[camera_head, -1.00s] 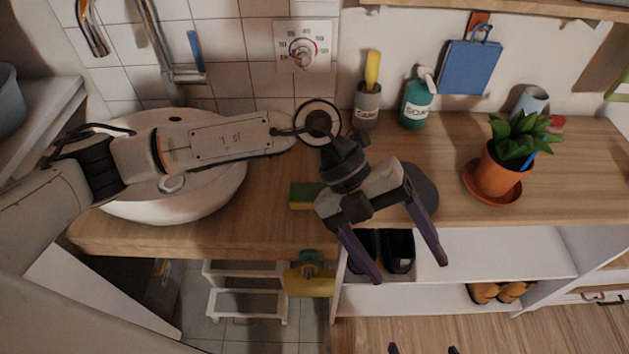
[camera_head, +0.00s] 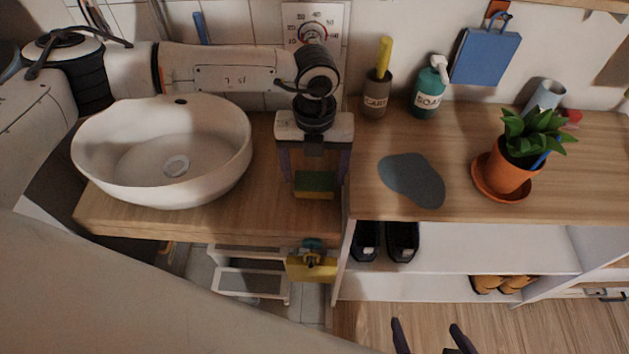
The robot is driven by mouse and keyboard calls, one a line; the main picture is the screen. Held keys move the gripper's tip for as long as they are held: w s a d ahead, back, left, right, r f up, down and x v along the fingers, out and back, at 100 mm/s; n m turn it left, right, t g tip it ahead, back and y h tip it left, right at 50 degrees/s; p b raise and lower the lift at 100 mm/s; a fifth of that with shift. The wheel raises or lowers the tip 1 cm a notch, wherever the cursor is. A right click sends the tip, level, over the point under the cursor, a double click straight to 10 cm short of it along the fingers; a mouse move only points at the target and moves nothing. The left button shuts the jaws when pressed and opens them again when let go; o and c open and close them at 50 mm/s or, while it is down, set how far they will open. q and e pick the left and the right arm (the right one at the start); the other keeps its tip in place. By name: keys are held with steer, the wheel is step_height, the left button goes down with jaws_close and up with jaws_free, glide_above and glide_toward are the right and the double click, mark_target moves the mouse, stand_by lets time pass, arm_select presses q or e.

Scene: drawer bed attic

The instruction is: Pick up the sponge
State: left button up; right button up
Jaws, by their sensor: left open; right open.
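The sponge (camera_head: 314,186), green on top with a yellow side, lies on the wooden counter (camera_head: 220,218) to the right of the sink. My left gripper (camera_head: 315,181) is open above the counter, pointing down. Its two dark fingers stand at the left and right of the sponge in the picture. I cannot tell whether they touch it. My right gripper (camera_head: 432,338) shows only its fingertips at the bottom edge; they are apart, over the floor, with nothing between them.
A white basin (camera_head: 110,160) stands left of the sponge. Shoes (camera_head: 403,241) stand on the shelf below.

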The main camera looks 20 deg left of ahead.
mark_target(314, 180)
arm_select(q)
steer(key=shift+f, duration=1.6)
steer(key=shift+c, duration=0.5)
steer(key=c, duration=0.7)
steer(key=shift+r, duration=0.1)
step_height(314, 180, up, 10)
steer(key=shift+b, duration=0.5)
